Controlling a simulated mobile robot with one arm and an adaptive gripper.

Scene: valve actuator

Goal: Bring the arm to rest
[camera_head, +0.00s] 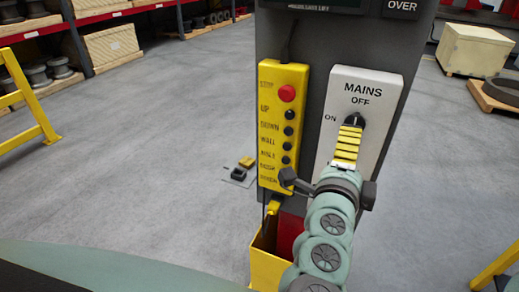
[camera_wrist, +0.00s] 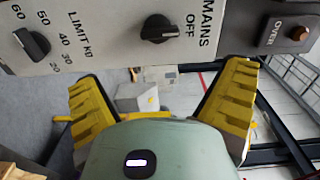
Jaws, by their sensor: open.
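My gripper (camera_head: 348,143) shows from behind in the head view, in front of the grey MAINS panel (camera_head: 345,95). Its yellow ribbed fingers overlap the lower edge of the black MAINS knob (camera_head: 354,120) there. In the wrist view my gripper (camera_wrist: 162,82) has its two yellow fingers spread wide with nothing between them. The MAINS knob (camera_wrist: 160,28) is beyond the fingertips, near the top of that view, apart from both fingers. The OFF label is beside it; I cannot tell exactly where its pointer sits.
A yellow button box (camera_head: 281,125) with a red button hangs left of the MAINS panel. A LIMIT dial (camera_wrist: 32,44) and an OVER button (camera_wrist: 297,33) flank the knob. A yellow bin (camera_head: 268,262) stands below. Grey floor is open on both sides; a yellow rail (camera_head: 28,95) stands left.

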